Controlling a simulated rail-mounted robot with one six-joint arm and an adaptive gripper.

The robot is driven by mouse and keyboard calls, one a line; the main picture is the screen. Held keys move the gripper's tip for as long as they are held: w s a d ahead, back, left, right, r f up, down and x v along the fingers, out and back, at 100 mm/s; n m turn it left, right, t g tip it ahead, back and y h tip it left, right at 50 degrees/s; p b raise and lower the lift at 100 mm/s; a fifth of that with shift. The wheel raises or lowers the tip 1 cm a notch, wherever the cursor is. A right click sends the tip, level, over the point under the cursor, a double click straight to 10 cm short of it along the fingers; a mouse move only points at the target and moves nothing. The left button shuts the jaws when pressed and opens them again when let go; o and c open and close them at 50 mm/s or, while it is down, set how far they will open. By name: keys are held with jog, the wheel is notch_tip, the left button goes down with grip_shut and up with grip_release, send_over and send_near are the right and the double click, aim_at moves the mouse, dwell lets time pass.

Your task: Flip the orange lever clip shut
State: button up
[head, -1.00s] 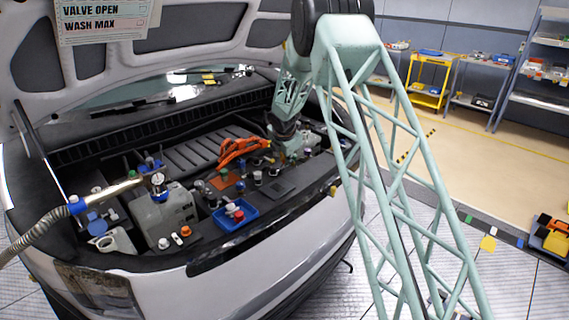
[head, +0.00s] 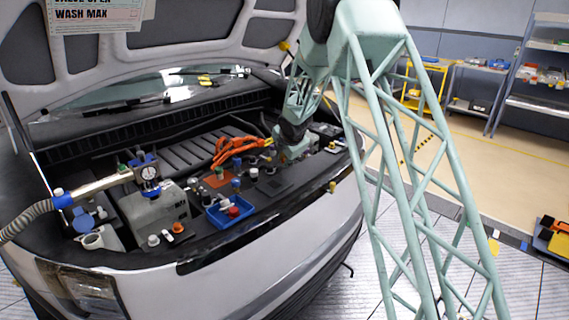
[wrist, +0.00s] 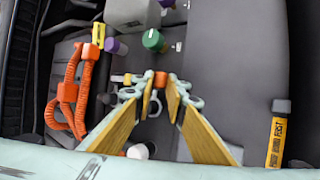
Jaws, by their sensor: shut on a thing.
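A small orange piece (wrist: 160,79), which looks like the lever clip, shows at the tips of my gripper (wrist: 161,90) in the wrist view. The two yellow-faced fingers close in on it from both sides, and my gripper is shut on it. The fingers cover most of the clip, so I cannot tell how far the lever is turned. In the head view my gripper (head: 292,155) is down in the engine bay, right of the orange cables, and its tips are hidden.
Thick orange cables (wrist: 70,95) lie left of my gripper in the wrist view. A green cap (wrist: 153,40) stands beyond the fingertips. An orange-labelled tube (wrist: 277,138) is at right. In the head view, a blue tray (head: 230,211) sits near the bay's front edge.

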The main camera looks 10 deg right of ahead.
jog(key=shift+s+a+f+t+b, duration=0.15)
jog(key=shift+s+f+t+b, duration=0.2)
jog(key=shift+b, duration=0.2)
jog(key=shift+t+y, duration=0.25)
jog(key=shift+y, duration=0.05)
jog(key=shift+r, duration=0.1)
dwell(0.4)
jog(key=o, duration=0.8)
jog(key=shift+d, duration=0.3)
jog(key=shift+o, duration=0.2)
jog(key=shift+r, duration=0.1)
jog(key=shift+v, duration=3.95)
